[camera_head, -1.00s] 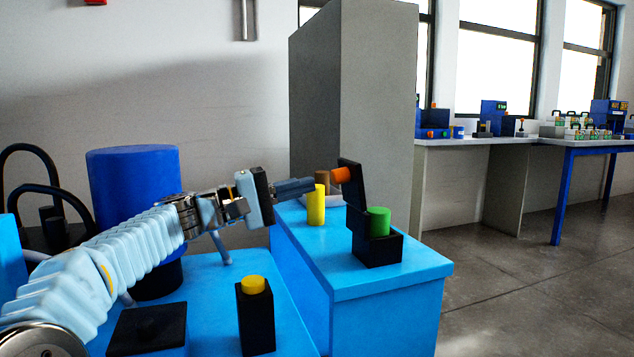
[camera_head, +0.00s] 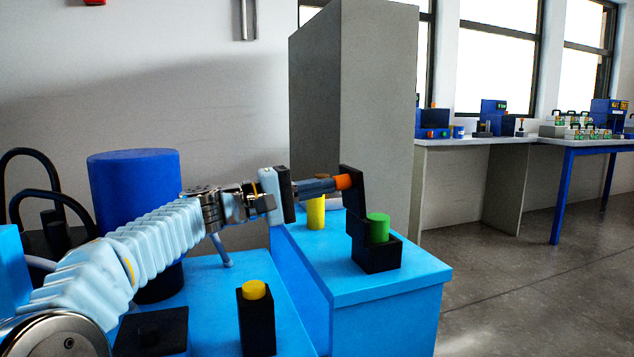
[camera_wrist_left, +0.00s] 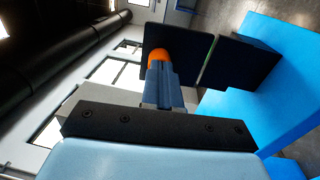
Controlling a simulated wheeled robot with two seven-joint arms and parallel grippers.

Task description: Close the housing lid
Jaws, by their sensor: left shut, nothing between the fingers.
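The black housing (camera_head: 376,257) stands on the blue bench with a green cylinder (camera_head: 378,228) in it. Its black lid (camera_head: 355,205) stands open, about upright, with an orange knob (camera_head: 344,182) on its left face. My left gripper (camera_head: 335,184) is shut and empty, its fingertips at the orange knob, seemingly touching it. In the left wrist view the shut fingers (camera_wrist_left: 160,75) point at the knob (camera_wrist_left: 159,55), with the lid (camera_wrist_left: 187,50) behind it and the housing (camera_wrist_left: 235,65) to the right. My right gripper is not in view.
A yellow cylinder (camera_head: 316,212) stands on the blue bench (camera_head: 390,300) below my left gripper, with a brown one behind. A black post with a yellow top (camera_head: 254,290) and a blue drum (camera_head: 135,195) stand at left. A grey cabinet (camera_head: 375,110) rises behind.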

